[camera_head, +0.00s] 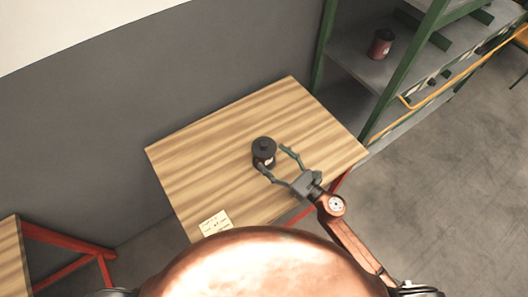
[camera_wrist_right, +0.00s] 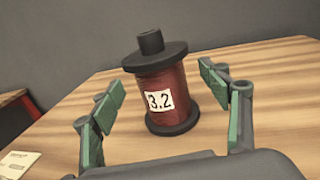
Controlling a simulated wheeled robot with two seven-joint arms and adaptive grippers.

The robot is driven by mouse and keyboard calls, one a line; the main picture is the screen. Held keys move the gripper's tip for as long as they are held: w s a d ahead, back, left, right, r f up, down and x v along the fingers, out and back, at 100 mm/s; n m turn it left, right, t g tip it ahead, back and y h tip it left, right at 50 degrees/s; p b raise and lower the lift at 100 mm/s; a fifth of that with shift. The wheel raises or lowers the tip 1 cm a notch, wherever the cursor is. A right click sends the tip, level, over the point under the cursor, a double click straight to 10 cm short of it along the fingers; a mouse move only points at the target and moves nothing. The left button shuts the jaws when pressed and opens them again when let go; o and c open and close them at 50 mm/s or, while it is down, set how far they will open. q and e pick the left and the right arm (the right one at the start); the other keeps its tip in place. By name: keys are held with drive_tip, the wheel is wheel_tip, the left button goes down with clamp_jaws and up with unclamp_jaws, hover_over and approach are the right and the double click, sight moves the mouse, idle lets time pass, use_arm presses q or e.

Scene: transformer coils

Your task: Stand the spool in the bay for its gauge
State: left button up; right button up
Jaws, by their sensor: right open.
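The spool (camera_head: 264,153) stands upright on the wooden table. In the right wrist view the spool (camera_wrist_right: 165,95) has dark flanges, a dark top knob, a dark red winding and a white label reading 3.2. My right gripper (camera_head: 275,163) is open, reaching in from the lower right, with its fingertips near the spool's sides. In the wrist view its green-padded fingers (camera_wrist_right: 163,92) stand left and right of the spool, with a gap on each side. My left gripper is not in view. No bay with a readable gauge mark shows.
The wooden table (camera_head: 205,150) is mostly clear. A paper note (camera_head: 215,222) lies at its front edge; its writing is too small to read. A green-framed shelf (camera_head: 352,68) at the right back holds another reddish spool (camera_head: 381,43). A second table edge (camera_head: 10,255) shows lower left.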

sight(265, 150)
drive_tip(key=x, duration=0.3)
drive_tip(key=shift+w+a+r, duration=0.15)
drive_tip(key=shift+w+a, duration=0.1)
drive_tip(key=shift+a, duration=0.1)
drive_tip(key=shift+w+a+p, duration=0.2)
drive_tip(key=shift+a+p, duration=0.05)
drive_tip(key=shift+p, duration=0.05)
drive_tip(key=c, duration=1.6)
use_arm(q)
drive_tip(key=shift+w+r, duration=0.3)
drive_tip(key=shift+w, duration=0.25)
use_arm(e)
drive_tip(key=shift+c, duration=0.3)
